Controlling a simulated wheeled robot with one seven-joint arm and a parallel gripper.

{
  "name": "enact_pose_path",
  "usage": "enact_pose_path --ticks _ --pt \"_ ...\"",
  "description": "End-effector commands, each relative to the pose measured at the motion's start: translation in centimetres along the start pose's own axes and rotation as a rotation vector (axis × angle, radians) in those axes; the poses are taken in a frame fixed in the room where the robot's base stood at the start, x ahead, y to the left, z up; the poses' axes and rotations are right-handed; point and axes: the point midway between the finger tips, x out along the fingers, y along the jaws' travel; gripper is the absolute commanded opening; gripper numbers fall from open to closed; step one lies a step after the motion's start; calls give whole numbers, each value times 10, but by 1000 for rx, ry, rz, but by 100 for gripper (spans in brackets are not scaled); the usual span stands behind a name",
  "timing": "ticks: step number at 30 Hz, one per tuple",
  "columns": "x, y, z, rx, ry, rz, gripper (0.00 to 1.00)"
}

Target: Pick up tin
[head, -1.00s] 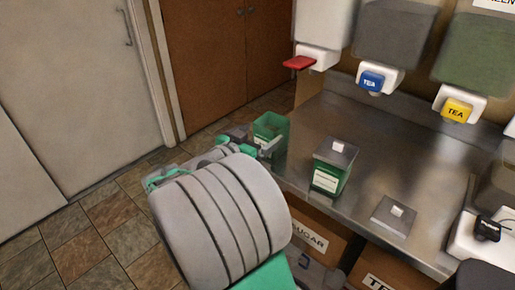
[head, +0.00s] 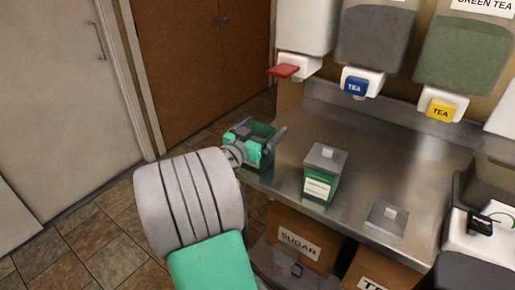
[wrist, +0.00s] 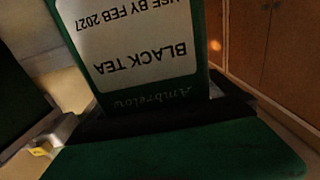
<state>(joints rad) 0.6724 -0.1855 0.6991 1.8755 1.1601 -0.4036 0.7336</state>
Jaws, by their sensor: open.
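An open green tin (head: 262,129) without a lid stands at the left end of the steel counter, partly hidden behind my gripper (head: 262,136). In the wrist view the green tin (wrist: 190,50) is very close, and its white label reads upside down "BLACK TEA, USE BY FEB 2027". My gripper is open at this tin, with a finger showing on its right side in the head view. I cannot tell whether the fingers touch it. A second green tin (head: 319,186) with a metal lid stands upright to the right. A loose square metal lid (head: 378,221) lies farther right.
Dispensers with red (head: 284,71), blue (head: 355,86) and yellow (head: 441,112) taps hang above the steel counter (head: 400,150). A sugar box (head: 300,247) sits below. A black-and-white device (head: 480,222) is at the right. The counter middle is clear.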

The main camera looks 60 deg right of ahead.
Motion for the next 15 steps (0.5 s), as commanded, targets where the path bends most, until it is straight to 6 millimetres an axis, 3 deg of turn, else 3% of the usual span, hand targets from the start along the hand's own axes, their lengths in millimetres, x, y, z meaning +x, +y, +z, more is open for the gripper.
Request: enact_pose_path --ticks 15 --pt "0 0 0 0 0 0 62"
